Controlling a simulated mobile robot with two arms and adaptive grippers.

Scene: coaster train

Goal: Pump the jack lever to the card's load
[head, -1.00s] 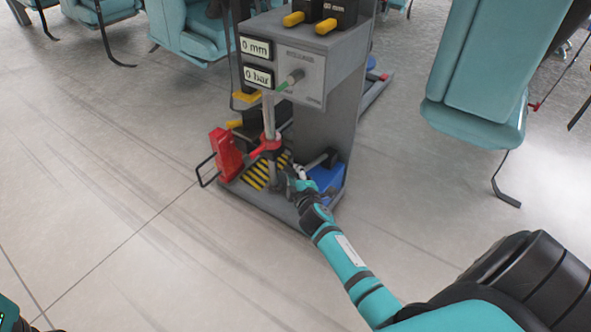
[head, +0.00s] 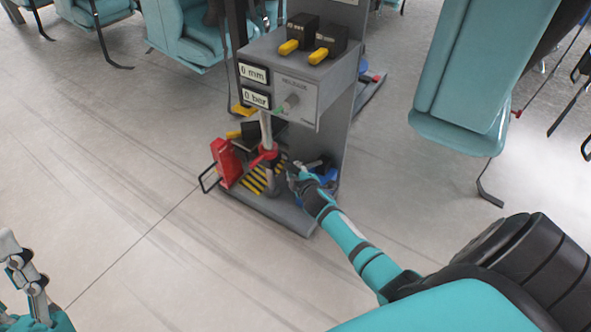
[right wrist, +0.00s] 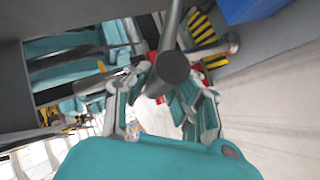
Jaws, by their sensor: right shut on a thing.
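The jack lever (head: 266,128) is a grey bar with a red collar, at the front of the grey jack unit (head: 313,140). Two displays on the unit read 0 mm (head: 254,73) and 0 bar (head: 256,97). My right gripper (head: 286,176) is low beside the lever. In the right wrist view its fingers are closed around a grey bar with a dark round end (right wrist: 172,67), which I take as the lever. My left gripper (head: 22,264) is partly in view at the lower left, away from the jack. I cannot make out a load card.
A red block (head: 226,163) and a yellow-black striped plate (head: 254,181) are on the base. Teal seats (head: 485,70) stand behind and at the right. The floor in front is clear.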

